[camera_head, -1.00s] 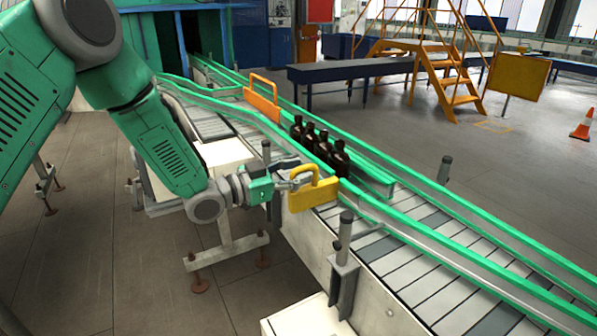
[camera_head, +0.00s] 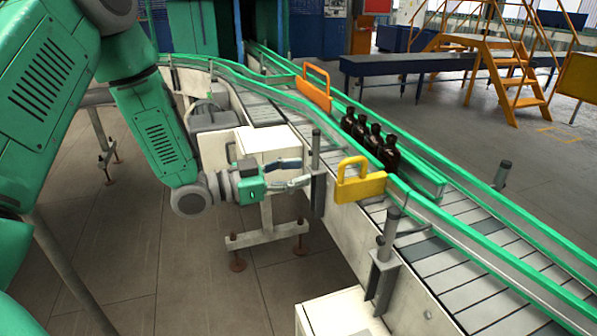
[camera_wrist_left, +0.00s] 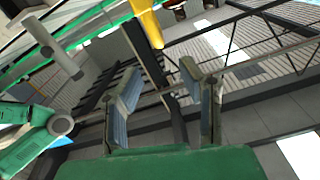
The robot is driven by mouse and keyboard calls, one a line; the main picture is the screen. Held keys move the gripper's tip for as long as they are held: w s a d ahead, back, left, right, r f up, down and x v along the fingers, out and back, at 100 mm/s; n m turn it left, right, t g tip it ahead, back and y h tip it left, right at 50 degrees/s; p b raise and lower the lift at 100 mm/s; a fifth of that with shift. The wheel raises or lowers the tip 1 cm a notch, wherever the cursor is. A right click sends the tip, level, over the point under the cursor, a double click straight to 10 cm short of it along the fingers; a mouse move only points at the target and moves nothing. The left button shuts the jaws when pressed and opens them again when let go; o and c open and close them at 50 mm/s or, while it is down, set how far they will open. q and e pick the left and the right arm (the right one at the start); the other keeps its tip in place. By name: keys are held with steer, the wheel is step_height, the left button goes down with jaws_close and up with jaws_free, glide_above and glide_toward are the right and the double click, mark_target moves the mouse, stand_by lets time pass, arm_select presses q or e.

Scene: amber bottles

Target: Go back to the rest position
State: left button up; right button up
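My left gripper (camera_head: 307,171) is in front of the near side of the conveyor, left of the yellow gate (camera_head: 365,187), with a gap between them. Its two fingers are apart with nothing between them, as the left wrist view (camera_wrist_left: 163,82) also shows. The yellow gate, with its handle, stands at the conveyor's near rail; part of a yellow piece (camera_wrist_left: 147,22) shows at the top of the wrist view. Several dark amber bottles (camera_head: 374,138) stand upright in a row on the conveyor behind the gate. My right gripper is not in view.
An orange gate (camera_head: 314,90) stands farther up the conveyor (camera_head: 444,267), beyond the bottles. Grey posts (camera_head: 388,234) rise along the near side, one close to my left gripper. A white box (camera_head: 270,147) is behind the gripper. Open floor (camera_head: 180,265) lies to the left.

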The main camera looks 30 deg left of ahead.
arm_select(q)
steer(key=shift+d, duration=0.1)
steer(key=s+d+f+n+g+y+b, duration=0.1)
steer(key=s+f+n+g+y+b, duration=0.15)
steer(key=f, duration=0.65)
steer(key=s+d+f+n+g+y+b, duration=0.15)
steer(key=s+f, duration=0.25)
steer(key=f, duration=0.5)
steer(key=s+d+f+n+g+y+b, duration=0.1)
steer(key=s+f+n+g+y, duration=0.15)
steer(key=f, duration=0.55)
steer(key=s+f+n+g+y+b, duration=0.1)
steer(key=s+f+g+y+b, duration=0.1)
steer(key=s+f, duration=0.5)
steer(key=s+f+n+g+y+b, duration=0.1)
steer(key=s+f+g, duration=0.4)
steer(key=s, duration=1)
step_height(320, 180, down, 2)
steer(key=shift+s+f+y+b, duration=0.1)
steer(key=shift+s+y+b, duration=0.15)
steer(key=shift+y+b, duration=0.35)
steer(key=shift+w+d+n, duration=0.15)
steer(key=shift+d+n, duration=0.05)
steer(key=shift+n, duration=0.05)
